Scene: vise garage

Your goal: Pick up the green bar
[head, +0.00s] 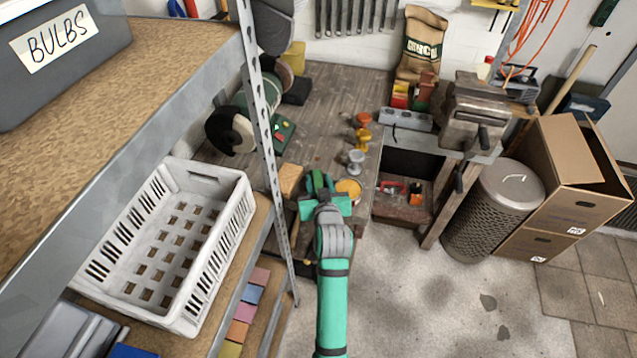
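My teal gripper (319,184) is over the near edge of the workbench (335,95), pointing away from me. A dark green piece (317,180) shows at its fingertips and may be the green bar. It is small and partly covered by the hand, so I cannot tell whether the fingers touch it or are closed around it. A flat green object with small coloured spots (283,132) lies farther back on the bench, left of my gripper.
A yellow-topped can (348,190) stands close right of my gripper, and a tan block (291,179) lies close left. Three small cups, one grey (356,161), stand behind. A metal shelf post (262,130) rises at left. A vise (475,110) sits at right.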

